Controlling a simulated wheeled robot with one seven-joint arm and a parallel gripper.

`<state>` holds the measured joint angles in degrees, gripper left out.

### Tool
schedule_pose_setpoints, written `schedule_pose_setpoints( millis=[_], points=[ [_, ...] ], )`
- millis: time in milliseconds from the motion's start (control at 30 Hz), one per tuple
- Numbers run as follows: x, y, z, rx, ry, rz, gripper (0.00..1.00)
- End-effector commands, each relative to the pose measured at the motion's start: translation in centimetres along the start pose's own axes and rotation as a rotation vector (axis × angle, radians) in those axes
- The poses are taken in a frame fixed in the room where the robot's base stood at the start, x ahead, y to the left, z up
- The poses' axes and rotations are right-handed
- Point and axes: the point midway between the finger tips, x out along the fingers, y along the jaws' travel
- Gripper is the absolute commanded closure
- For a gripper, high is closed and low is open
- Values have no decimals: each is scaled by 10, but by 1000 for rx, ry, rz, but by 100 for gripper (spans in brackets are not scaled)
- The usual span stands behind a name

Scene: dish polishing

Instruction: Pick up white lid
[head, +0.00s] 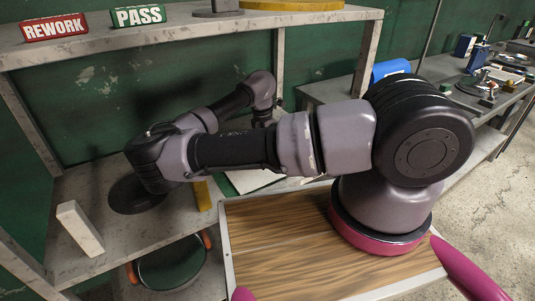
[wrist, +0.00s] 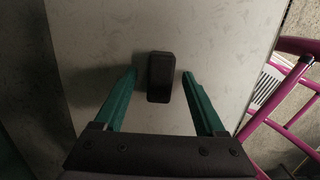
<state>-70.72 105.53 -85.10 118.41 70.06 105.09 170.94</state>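The white lid (wrist: 225,45) is a flat, pale plate with a dark upright handle (wrist: 161,77). It fills much of the wrist view. In the head view, a white flat piece that appears to be this lid (head: 255,182) shows partly below my arm. My gripper (wrist: 159,73) has its two green fingers spread, one on each side of the handle. A gap shows between the handle and each finger, so it holds nothing. In the head view, my forearm reaches to the back and the fingers are mostly hidden behind my upper arm.
A white block (head: 80,228), a dark round disc (head: 135,195) and a yellow block (head: 202,194) are on the left shelf. A round pan with orange handles (head: 172,266) sits lower. REWORK (head: 54,27) and PASS (head: 138,15) signs stand on the upper shelf (head: 180,38), above my arm.

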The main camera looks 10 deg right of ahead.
Motion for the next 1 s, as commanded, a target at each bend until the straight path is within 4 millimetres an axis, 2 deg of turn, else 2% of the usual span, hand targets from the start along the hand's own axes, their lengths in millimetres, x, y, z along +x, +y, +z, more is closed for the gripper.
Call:
schedule_pose_setpoints(
  millis=[33,167,200,1000],
  points=[
    [0,0,0,0,0,0,43],
    [0,0,0,0,0,0,92],
    [0,0,0,0,0,0,100],
    [-1,0,0,0,-1,1,100]
  ],
)
